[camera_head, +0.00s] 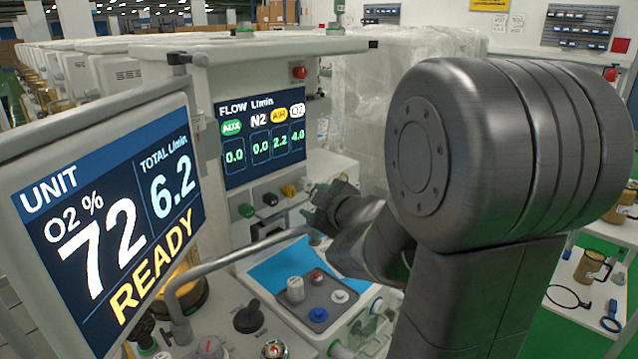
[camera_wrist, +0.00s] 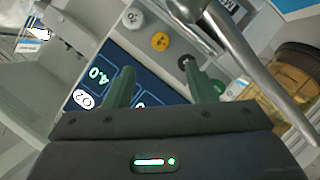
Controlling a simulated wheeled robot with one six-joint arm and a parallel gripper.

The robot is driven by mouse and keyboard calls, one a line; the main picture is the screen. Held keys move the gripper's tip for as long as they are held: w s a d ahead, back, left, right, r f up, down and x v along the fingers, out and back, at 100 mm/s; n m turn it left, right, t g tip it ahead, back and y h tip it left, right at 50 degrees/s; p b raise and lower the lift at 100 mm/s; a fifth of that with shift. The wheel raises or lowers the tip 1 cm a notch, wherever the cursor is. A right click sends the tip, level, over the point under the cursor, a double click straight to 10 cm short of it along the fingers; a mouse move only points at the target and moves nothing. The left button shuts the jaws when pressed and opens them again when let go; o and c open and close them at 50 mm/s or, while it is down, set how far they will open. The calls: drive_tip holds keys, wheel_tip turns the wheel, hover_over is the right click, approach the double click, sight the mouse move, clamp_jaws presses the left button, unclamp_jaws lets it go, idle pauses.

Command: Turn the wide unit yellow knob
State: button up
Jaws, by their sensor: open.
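The yellow knob (camera_head: 288,190) sits in a row under the flow screen (camera_head: 262,135) of the wide unit, between a black knob (camera_head: 270,199) and a white knob (camera_head: 303,184). In the wrist view the yellow knob (camera_wrist: 160,41) is beyond the fingertips, with the white knob (camera_wrist: 133,19) to its upper left and the black knob (camera_wrist: 185,62) to its lower right. My gripper (camera_wrist: 158,72) is open and empty, apart from the yellow knob. In the head view my gripper (camera_head: 314,208) is just right of the knob row, its fingers partly unclear.
A green knob (camera_head: 246,210) ends the row on the left. A grey bent rail (camera_head: 245,252) crosses below the knobs and shows close by in the wrist view (camera_wrist: 268,70). The "UNIT" monitor (camera_head: 110,215) stands at left. A blue worktop (camera_head: 280,265) lies below.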

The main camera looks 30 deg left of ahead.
sight(292, 191)
drive_tip(key=x, duration=1.3)
drive_tip(key=shift+a, duration=0.25)
drive_tip(key=c, duration=1)
drive_tip(key=shift+r+m+p, duration=0.15)
drive_tip(key=shift+m+p, duration=0.15)
drive_tip(key=shift+p, duration=0.65)
